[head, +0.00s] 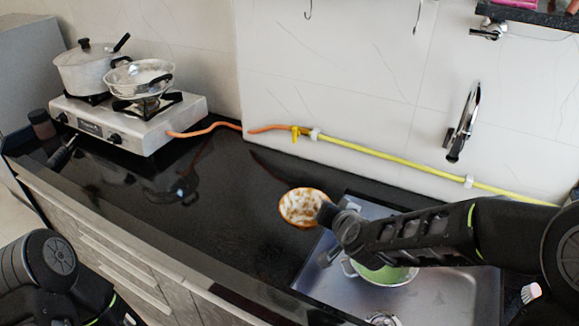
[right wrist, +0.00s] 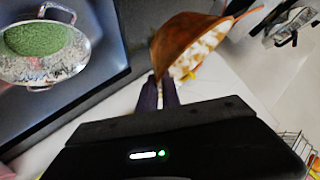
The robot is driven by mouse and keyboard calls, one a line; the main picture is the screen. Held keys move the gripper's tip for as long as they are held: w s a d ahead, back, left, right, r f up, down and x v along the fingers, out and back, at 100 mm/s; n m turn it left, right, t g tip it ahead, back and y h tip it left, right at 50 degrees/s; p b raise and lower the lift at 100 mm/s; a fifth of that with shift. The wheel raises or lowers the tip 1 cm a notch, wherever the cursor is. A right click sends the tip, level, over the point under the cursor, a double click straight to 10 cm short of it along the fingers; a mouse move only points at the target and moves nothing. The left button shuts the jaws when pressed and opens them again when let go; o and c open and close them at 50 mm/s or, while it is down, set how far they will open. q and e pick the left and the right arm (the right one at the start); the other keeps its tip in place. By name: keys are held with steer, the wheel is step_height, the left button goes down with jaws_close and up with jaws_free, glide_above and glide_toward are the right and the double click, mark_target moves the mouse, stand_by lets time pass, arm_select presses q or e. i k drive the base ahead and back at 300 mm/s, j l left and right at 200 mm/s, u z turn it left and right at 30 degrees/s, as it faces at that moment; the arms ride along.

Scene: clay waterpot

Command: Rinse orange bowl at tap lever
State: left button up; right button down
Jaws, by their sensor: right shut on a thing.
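The orange bowl (head: 303,207), stained white and brown inside, is held above the black counter by the sink's left edge. My right gripper (head: 327,213) is shut on its rim. In the right wrist view the bowl (right wrist: 182,40) is tilted between the fingertips (right wrist: 160,92), with whitish patches showing inside. The metal tap (head: 463,122) with its dark spout end is on the wall above the sink, apart from the bowl and to its right. Which part is its lever is hard to tell. My left arm shows at the lower left, but its gripper is out of view.
The steel sink (head: 450,290) holds a metal colander with green contents (head: 385,274), partly hidden by my right arm. A stove (head: 130,120) with two pots stands at the left. A yellow pipe (head: 390,153) runs along the wall. The counter middle is clear.

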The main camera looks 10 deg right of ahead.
mark_target(454, 153)
steer(key=k+j, duration=0.1)
steer(key=k, duration=0.25)
steer(key=k+z, duration=0.1)
steer(key=z, duration=1.15)
steer(key=i, duration=0.4)
